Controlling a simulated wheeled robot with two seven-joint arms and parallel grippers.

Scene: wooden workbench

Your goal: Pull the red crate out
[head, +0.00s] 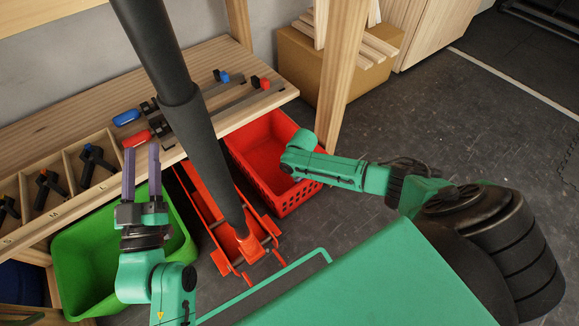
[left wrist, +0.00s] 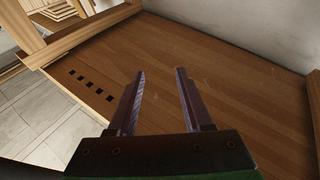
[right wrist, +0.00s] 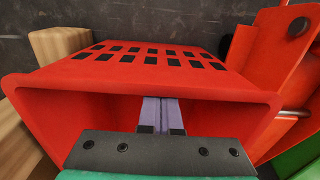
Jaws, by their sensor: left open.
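The red crate (head: 262,150) stands on the floor at the right end of the workbench, with its perforated wall towards me. It also fills much of the right wrist view (right wrist: 150,68). My right gripper (right wrist: 161,115) has its fingers together, at the crate's open side, with the tips by the inner edge of the perforated wall; I cannot tell whether they touch it. In the head view my right arm hides this gripper. My left gripper (head: 141,172) is open and empty above the green crate, by the bench's front edge; it also shows in the left wrist view (left wrist: 162,100).
A red jack (head: 205,205) with a long black handle (head: 180,90) stands just left of the red crate. The green crate (head: 95,255) is further left. A wooden bench leg (head: 345,65) and a cardboard box (head: 300,65) stand behind. Floor at the right (head: 470,110) is clear.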

